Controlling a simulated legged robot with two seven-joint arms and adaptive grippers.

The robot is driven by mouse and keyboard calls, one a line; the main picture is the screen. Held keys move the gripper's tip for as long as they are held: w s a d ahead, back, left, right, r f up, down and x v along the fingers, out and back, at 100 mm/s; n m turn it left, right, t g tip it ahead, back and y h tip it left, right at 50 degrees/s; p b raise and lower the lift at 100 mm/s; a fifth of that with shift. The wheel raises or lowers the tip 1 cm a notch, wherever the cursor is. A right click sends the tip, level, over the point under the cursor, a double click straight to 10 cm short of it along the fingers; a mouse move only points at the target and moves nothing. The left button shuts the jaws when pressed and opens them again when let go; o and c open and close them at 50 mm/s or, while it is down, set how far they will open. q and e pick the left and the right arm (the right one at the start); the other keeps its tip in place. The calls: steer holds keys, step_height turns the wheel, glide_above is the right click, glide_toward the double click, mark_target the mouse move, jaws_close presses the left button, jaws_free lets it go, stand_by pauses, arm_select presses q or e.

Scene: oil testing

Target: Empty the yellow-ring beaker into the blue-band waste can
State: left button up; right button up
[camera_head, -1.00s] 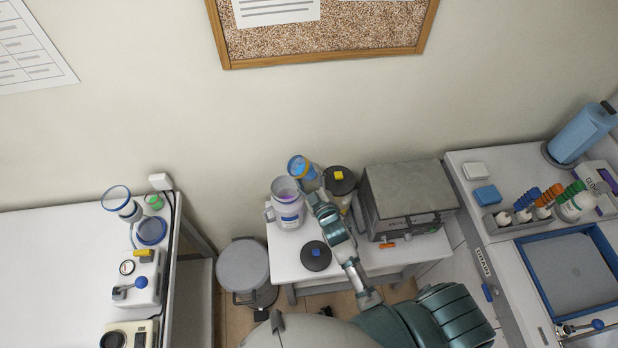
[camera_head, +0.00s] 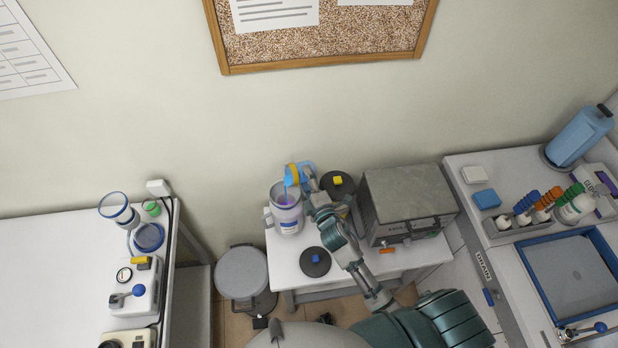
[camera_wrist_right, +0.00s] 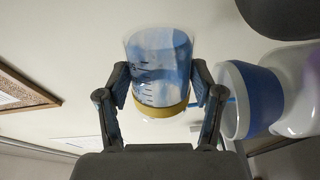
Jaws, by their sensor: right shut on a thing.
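The clear beaker with the yellow ring (camera_head: 294,174) is tipped to the left over the mouth of the white blue-band waste can (camera_head: 289,222). Blue liquid shows at its lip and seems to run down into the can's open top. My right gripper (camera_head: 308,179) is shut on the beaker from the right. In the right wrist view the beaker (camera_wrist_right: 160,65) sits between both fingers (camera_wrist_right: 160,92), with blue liquid inside, and the waste can (camera_wrist_right: 262,98) is beside it. My left gripper is not in view.
A dark lid with a blue knob (camera_head: 315,262) lies on the small white table. A second can with a yellow-knobbed dark lid (camera_head: 340,190) stands right of the beaker, then a grey metal box (camera_head: 407,195). A grey bin (camera_head: 243,272) stands on the floor left.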

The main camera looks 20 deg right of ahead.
mark_target(300, 175)
steer(key=shift+a+r+n+p, duration=0.2)
steer(key=shift+r+n+p, duration=0.05)
steer(key=shift+n+p, duration=0.05)
steer(key=shift+r, duration=0.1)
steer(key=shift+d+r+n+p, duration=0.1)
steer(key=shift+d+n+p, duration=0.15)
steer(key=shift+n+p, duration=0.25)
steer(key=shift+r+n+p, duration=0.3)
steer(key=shift+n+p, duration=0.15)
steer(key=shift+n, duration=0.15)
steer(key=shift+a+r+n+p, duration=0.5)
steer(key=shift+a+n+p, duration=0.3)
steer(key=shift+n, duration=0.2)
steer(key=shift+a+r+n, duration=0.1)
steer(key=shift+a+n, duration=0.05)
steer(key=shift+n, duration=0.25)
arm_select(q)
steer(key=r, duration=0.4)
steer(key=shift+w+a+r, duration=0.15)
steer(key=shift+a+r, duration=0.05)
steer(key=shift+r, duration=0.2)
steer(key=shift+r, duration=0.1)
